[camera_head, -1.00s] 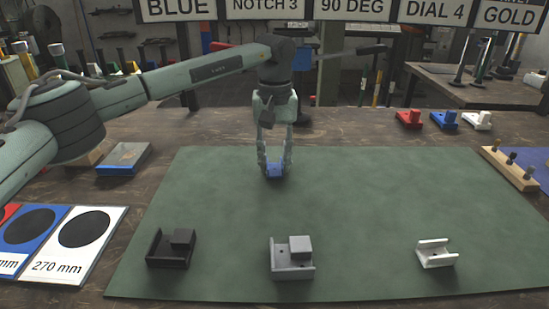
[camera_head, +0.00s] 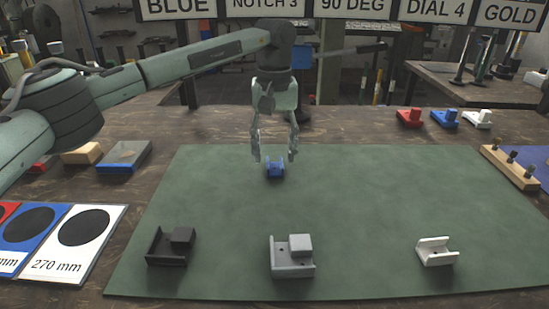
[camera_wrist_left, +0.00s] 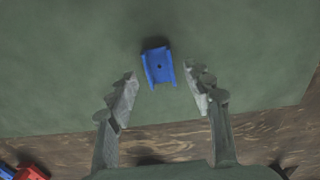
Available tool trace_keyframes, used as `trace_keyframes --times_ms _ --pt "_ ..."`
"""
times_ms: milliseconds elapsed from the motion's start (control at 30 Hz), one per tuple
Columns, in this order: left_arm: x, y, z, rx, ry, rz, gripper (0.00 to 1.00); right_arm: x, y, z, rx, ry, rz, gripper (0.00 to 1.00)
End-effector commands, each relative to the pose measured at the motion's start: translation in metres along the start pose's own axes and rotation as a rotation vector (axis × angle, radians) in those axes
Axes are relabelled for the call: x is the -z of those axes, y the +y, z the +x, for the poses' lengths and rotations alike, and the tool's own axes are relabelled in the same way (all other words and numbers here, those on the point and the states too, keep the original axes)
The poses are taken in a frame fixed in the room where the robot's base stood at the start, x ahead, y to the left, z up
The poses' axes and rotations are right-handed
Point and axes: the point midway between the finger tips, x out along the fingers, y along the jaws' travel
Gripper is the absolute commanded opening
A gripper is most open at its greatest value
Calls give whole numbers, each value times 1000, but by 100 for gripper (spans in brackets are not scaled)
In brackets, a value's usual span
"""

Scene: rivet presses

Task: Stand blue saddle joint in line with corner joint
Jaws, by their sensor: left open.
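The blue saddle joint (camera_head: 275,170) sits on the green mat near its back edge, a small U-shaped channel with a hole in its floor. It also shows in the left wrist view (camera_wrist_left: 158,66), just beyond the fingertips. My left gripper (camera_head: 275,157) is open above it, one finger to each side, and the joint is free of the fingers. The fingers also show in the left wrist view (camera_wrist_left: 161,80). My right gripper is out of view.
The green mat (camera_head: 350,200) is clear in its middle. Marked cards (camera_head: 75,240) lie at the left, and a grey-blue block (camera_head: 124,156) lies behind them. Red, blue and white parts (camera_head: 444,118) stand at the back right. A wooden peg rack (camera_head: 510,168) stands at the right.

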Motion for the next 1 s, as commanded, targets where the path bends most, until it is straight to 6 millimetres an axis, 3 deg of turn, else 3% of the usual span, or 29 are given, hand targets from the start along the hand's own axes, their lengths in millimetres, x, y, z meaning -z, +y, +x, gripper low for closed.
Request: trace_keyframes --times_ms 200,400,600,1000 --pt "0 1 -50 -1 4 0 51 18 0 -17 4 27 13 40" --pt "0 1 -85 0 2 1 51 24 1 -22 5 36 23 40" --pt "-1 1 -98 0 -1 2 51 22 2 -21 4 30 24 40" --pt "-1 1 -99 0 -1 2 51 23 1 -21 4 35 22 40"
